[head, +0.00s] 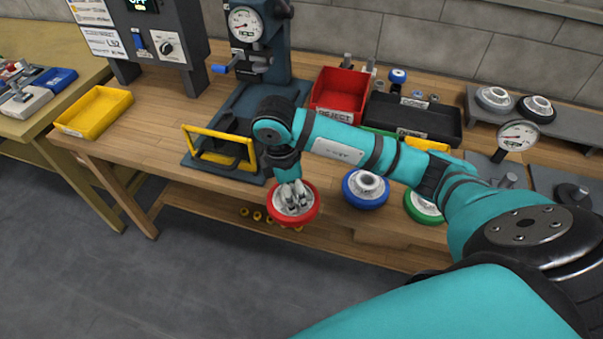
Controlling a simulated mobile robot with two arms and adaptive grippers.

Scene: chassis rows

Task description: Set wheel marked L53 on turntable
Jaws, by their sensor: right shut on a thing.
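My right gripper (294,196) points down and is shut on the hub of a red-rimmed wheel (311,210), holding it around the bench's front edge. A blue-rimmed wheel (365,199) and a green-rimmed wheel (418,212), partly hidden by my arm, are to its right on the front part of the bench. No L53 mark is readable on any wheel. At the far right, beside a dial gauge (518,136), is a dark plate with a round hub (572,194), possibly the turntable; I cannot tell for sure. My left gripper is not in view.
A press (260,60) with a yellow guard frame (220,133) stands left of my arm. A red reject bin (340,92) and a black tray (412,117) are behind it. More wheels (493,98) sit on a rear shelf. A yellow tray (95,110) is at left, near bare bench.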

